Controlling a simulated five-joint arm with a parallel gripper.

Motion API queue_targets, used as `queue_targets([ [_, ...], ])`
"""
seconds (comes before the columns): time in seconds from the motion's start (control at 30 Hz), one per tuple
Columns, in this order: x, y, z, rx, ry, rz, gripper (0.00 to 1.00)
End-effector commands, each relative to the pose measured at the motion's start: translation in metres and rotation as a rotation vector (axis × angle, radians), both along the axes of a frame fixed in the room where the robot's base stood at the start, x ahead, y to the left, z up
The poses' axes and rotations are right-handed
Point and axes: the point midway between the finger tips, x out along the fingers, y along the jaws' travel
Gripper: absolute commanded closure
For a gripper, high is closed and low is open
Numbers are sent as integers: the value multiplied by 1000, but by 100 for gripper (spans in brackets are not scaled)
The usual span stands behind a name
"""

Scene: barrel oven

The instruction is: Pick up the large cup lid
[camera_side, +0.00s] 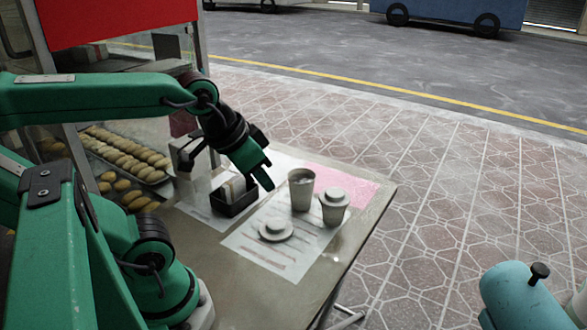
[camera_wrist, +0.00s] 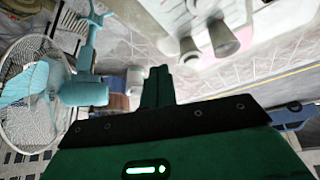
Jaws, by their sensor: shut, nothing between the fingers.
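A pale round lid (camera_side: 276,229) with a raised middle lies flat on a printed sheet (camera_side: 250,252) on the table. A smaller cup (camera_side: 334,214) with a lid (camera_side: 335,196) on top stands further right. My gripper (camera_side: 266,180) is shut and empty, above the table, left of the open cup and behind the loose lid, touching neither. In the wrist view its shut fingers (camera_wrist: 158,78) point toward the top, with two cups (camera_wrist: 223,40) (camera_wrist: 188,49) seen upside down to the right.
A small black holder (camera_side: 235,200) stands on the table just left of my gripper. Trays of bread rolls (camera_side: 125,152) are at the left. The table's right edge (camera_side: 362,235) is close to the cups. A teal fan (camera_wrist: 35,95) shows in the wrist view.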

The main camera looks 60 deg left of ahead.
Motion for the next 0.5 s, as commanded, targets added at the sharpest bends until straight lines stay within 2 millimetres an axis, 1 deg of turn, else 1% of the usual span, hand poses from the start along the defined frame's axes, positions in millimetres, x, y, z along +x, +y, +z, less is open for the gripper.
queue_targets([
  [0.13,0,0,0,0,0,0,100],
  [0.27,0,0,0,0,0,0,74],
  [0.3,0,0,0,0,0,0,67],
  [0.37,0,0,0,0,0,0,55],
  [0.4,0,0,0,0,0,0,47],
  [0.47,0,0,0,0,0,0,35],
  [0.5,0,0,0,0,0,0,27],
])
